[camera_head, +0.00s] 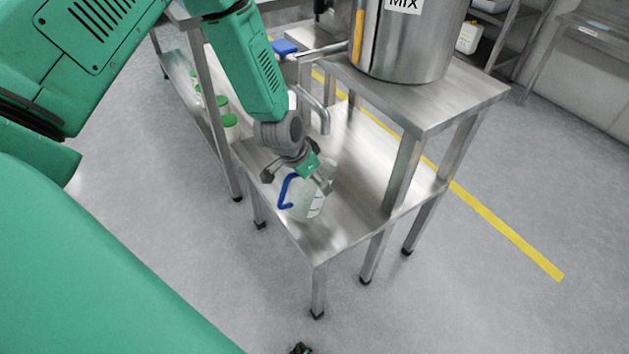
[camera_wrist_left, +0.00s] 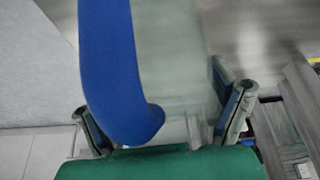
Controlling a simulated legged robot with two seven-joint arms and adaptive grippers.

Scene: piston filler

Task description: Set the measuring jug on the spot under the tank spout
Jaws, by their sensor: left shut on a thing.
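The measuring jug (camera_head: 306,204) is clear with a blue handle, and it is at the lower metal shelf (camera_head: 345,222) of the tank stand. I cannot tell whether its base touches the shelf. My left gripper (camera_head: 303,176) is shut on the jug, reaching it from above. In the left wrist view the blue handle (camera_wrist_left: 118,75) and the clear jug wall (camera_wrist_left: 175,60) lie between the fingers (camera_wrist_left: 165,122). The tank spout (camera_head: 318,112) is a bent metal pipe behind the gripper. The steel tank (camera_head: 400,45), labelled MIX, stands on the upper shelf.
Green-lidded jars (camera_head: 229,121) stand on a side bench left of the stand. The stand's upper shelf (camera_head: 440,95) and its legs (camera_head: 403,172) lie right of the jug. The lower shelf's front part is clear. A yellow line (camera_head: 505,231) runs along the floor.

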